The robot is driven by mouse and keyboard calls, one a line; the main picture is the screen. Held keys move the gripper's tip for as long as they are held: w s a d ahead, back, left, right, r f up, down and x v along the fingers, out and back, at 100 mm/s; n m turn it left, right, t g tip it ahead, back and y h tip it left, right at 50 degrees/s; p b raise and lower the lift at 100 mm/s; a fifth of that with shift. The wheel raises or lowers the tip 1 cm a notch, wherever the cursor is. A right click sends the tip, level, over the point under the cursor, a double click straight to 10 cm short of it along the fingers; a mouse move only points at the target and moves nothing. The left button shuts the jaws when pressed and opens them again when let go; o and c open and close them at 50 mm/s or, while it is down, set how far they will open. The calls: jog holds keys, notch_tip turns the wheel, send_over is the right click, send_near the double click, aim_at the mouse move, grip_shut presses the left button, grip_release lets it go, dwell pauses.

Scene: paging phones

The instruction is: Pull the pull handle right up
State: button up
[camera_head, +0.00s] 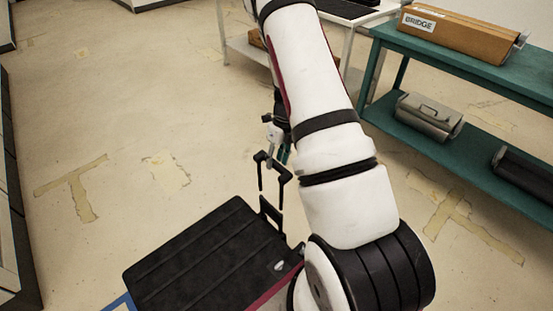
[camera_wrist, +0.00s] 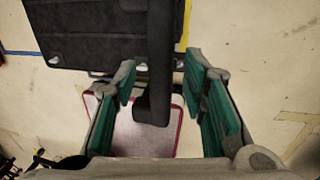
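A black ribbed case (camera_head: 215,255) with a small light badge stands low in the head view, left of my arm. A black pull handle (camera_head: 273,164) with two downward ends shows above its right side, close under my gripper (camera_head: 281,152). In the wrist view a thick black bar, the pull handle's grip (camera_wrist: 156,75), runs down the middle, between the green pads of my gripper (camera_wrist: 163,84). My gripper is open, with gaps on both sides of the bar. The case is partly seen in the wrist view (camera_wrist: 90,40). My arm hides part of the handle area in the head view.
A green shelf unit (camera_head: 470,65) at the right holds a wooden box marked BRIDGE (camera_head: 460,32) and a metal box (camera_head: 428,115). A white table (camera_head: 355,18) stands behind my arm. The taped floor (camera_head: 110,110) at the left is clear.

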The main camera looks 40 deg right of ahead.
notch_tip(320, 180, up, 12)
jog(key=d, duration=0.2)
jog(key=shift+d, duration=0.15)
jog(key=shift+f, duration=0.15)
dwell(0.3)
